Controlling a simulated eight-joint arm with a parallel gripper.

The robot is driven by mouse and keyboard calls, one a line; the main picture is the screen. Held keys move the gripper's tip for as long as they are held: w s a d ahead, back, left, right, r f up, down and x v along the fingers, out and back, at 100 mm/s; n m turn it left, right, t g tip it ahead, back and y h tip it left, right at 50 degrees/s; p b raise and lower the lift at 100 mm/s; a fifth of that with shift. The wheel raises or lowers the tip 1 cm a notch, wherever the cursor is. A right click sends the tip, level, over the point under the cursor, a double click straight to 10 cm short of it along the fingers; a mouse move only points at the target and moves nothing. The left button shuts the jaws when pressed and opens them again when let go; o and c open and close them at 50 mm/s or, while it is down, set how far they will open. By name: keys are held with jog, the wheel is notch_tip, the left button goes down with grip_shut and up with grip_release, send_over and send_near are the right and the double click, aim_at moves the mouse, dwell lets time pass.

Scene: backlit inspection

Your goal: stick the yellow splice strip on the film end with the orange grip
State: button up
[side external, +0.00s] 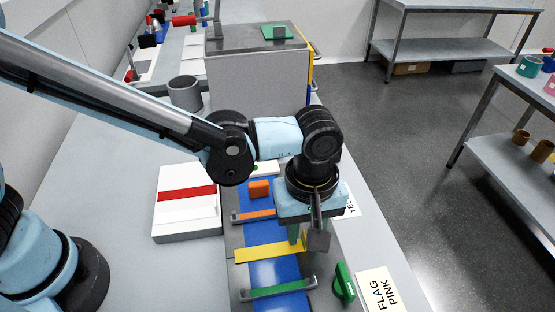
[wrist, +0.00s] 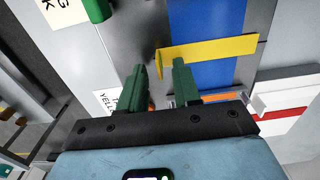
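The yellow splice strip (side external: 265,253) lies across the blue film (side external: 262,272), its right end turned up into a small tab. The wrist view also shows the strip (wrist: 215,50) over the film (wrist: 205,18). My gripper (side external: 302,237) is low over the film's right edge, by the tab. In the wrist view its green fingers (wrist: 160,66) are apart, with the tab between or just beyond their tips; I see no grip on it. A grey-ended orange bar (side external: 255,214) crosses the film behind the strip. An orange block (side external: 259,188) stands beyond that bar.
A green bar (side external: 278,290) crosses the film in front, with a green handle-like piece (side external: 344,283) to its right. A FLAG PINK card (side external: 379,290) lies near the bench edge. A white box with a red band (side external: 187,215) stands left of the film. A large grey box (side external: 257,75) stands behind.

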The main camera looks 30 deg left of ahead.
notch_tip(320, 180, up, 12)
dwell(0.6)
jog(key=a+f+m+t, duration=0.1)
jog(key=a+m+t, duration=0.2)
jog(key=a, duration=1.1)
jog(key=s+a+f+m+t, duration=0.1)
jog(key=a+m+t, duration=0.3)
jog(key=a, duration=1.1)
jog(key=shift+f+m, duration=0.35)
jog(key=shift+m, duration=0.65)
jog(key=shift+a, duration=0.1)
jog(key=shift+c, duration=0.4)
